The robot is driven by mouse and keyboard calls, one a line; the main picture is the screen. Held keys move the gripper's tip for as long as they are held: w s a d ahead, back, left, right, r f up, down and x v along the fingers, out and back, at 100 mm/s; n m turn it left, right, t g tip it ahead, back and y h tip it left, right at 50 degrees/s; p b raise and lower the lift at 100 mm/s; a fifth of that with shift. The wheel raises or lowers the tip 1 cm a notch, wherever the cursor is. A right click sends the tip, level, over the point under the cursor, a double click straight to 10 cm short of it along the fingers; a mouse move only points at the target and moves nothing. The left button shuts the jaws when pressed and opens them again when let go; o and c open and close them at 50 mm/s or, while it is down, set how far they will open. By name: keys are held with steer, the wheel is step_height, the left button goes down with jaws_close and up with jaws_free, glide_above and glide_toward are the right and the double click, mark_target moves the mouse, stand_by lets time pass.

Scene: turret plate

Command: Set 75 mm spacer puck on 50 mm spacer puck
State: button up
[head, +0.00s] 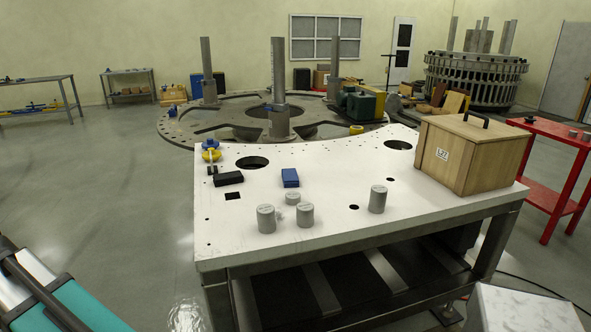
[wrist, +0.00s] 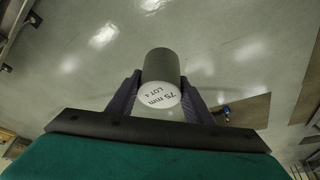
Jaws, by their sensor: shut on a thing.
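In the wrist view my gripper (wrist: 161,78) is shut on a grey cylinder, the 75 mm spacer puck (wrist: 158,97). Its white end face reads "75 mm LOT 4" and faces the camera. Bare floor shows behind it. In the head view several grey pucks stand upright on the white table: a tall one at left (head: 266,219), a slightly shorter one (head: 305,216), a low one behind them (head: 292,198), and a tall one apart to the right (head: 377,200). Their labels are too small to read, so I cannot tell which is the 50 mm puck. My gripper is outside the head view.
The white table (head: 340,222) also bears a blue block (head: 290,178), a black block (head: 229,178), a yellow-and-blue item (head: 211,151) and a wooden box (head: 475,155). It has round and square holes. Clear surface lies between the pucks and the right-hand puck.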

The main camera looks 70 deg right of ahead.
steer(key=s+d+r+m+g+h, duration=0.1)
steer(key=s+d+m, duration=0.15)
steer(key=d, duration=0.85)
steer(key=s+d+r+m+h+p, duration=0.15)
steer(key=d+m, duration=0.25)
steer(key=d, duration=0.6)
steer(key=s+d+r+m+g+h, duration=0.15)
steer(key=d+m, duration=0.25)
steer(key=d, duration=0.7)
steer(key=s+d+r+m+g, duration=0.1)
steer(key=s+d+r+m, duration=0.15)
steer(key=s+d, duration=0.55)
steer(key=s+d+r+m+g, duration=0.1)
steer(key=s+d+m, duration=0.4)
steer(key=d, duration=0.6)
steer(key=s+d+r+m+g, duration=0.1)
steer(key=s+d+m, duration=0.2)
steer(key=s+d, duration=0.2)
steer(key=s+d+r+m+g+p, duration=0.1)
steer(key=s+d, duration=0.4)
steer(key=s, duration=0.7)
steer(key=s+d+r+m+g, duration=0.1)
steer(key=s+d+r+m, duration=0.2)
steer(key=s, duration=0.6)
steer(key=shift+s+d+r+m+y, duration=0.2)
steer(key=shift+d+m+y, duration=0.2)
steer(key=shift+d+m, duration=0.7)
steer(key=shift+w+d+f, duration=0.1)
steer(key=shift+f, duration=0.3)
